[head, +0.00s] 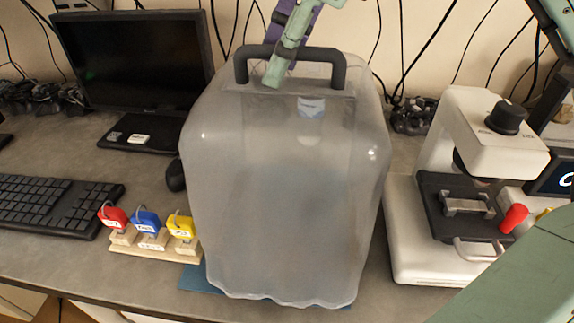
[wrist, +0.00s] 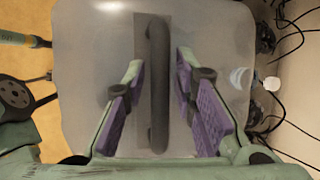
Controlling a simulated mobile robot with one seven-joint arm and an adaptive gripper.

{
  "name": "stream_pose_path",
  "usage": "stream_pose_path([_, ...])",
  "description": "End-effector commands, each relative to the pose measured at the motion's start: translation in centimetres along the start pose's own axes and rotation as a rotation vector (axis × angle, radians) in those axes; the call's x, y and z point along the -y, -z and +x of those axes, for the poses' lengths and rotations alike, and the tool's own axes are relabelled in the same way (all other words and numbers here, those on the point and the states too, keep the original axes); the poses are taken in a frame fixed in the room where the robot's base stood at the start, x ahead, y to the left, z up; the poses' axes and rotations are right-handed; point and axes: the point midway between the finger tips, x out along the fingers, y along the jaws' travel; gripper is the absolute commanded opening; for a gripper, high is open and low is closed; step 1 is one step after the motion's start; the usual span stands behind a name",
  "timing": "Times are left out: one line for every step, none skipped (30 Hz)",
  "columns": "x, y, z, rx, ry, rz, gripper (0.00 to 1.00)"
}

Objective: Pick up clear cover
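The clear cover (head: 285,190) is a large translucent, frosted box with rounded edges, standing upright on the desk. A dark grey handle (head: 338,72) arches over its top. My gripper (head: 280,62) is at the handle from above, with one green finger in front of the bar. In the wrist view the handle (wrist: 158,85) runs between my gripper's two purple-padded fingers (wrist: 160,65). A gap shows on both sides of the bar, so the fingers are open around it. Whatever is inside the cover is hidden or too blurred to make out.
A blue mat (head: 195,278) shows under the cover's lower left. A wooden stand (head: 155,245) with red, blue and yellow padlocks is close on the left, near a mouse (head: 175,178), keyboard (head: 55,205) and monitor (head: 140,70). A white machine (head: 430,235) stands close on the right.

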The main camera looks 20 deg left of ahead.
Motion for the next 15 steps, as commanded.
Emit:
stream_pose_path([0.0,0.0,-0.01,0.0,0.0,0.0,0.2])
stream_pose_path([0.0,0.0,-0.01,0.0,0.0,0.0,0.18])
stream_pose_path([0.0,0.0,-0.02,0.0,0.0,0.0,0.15])
stream_pose_path([0.0,0.0,-0.02,0.0,0.0,0.0,0.13])
stream_pose_path([0.0,0.0,-0.02,0.0,0.0,0.0,0.11])
stream_pose_path([0.0,0.0,-0.02,0.0,0.0,0.0,0.08])
stream_pose_path([0.0,0.0,-0.02,0.0,0.0,0.0,0.06])
stream_pose_path([0.0,0.0,-0.02,0.0,0.0,0.0,0.04])
stream_pose_path([0.0,0.0,-0.02,0.0,0.0,0.0,0.02])
stream_pose_path([0.0,0.0,-0.02,0.0,0.0,0.0,0.0])
stream_pose_path([0.0,0.0,-0.02,0.0,0.0,0.0,0.0])
stream_pose_path([0.0,0.0,-0.02,0.0,0.0,0.0,0.0])
stream_pose_path([0.0,0.0,-0.02,0.0,0.0,0.0,0.0])
stream_pose_path([0.0,0.0,-0.02,0.0,0.0,0.0,0.0])
stream_pose_path([0.0,0.0,-0.03,0.0,0.0,0.0,0.0])
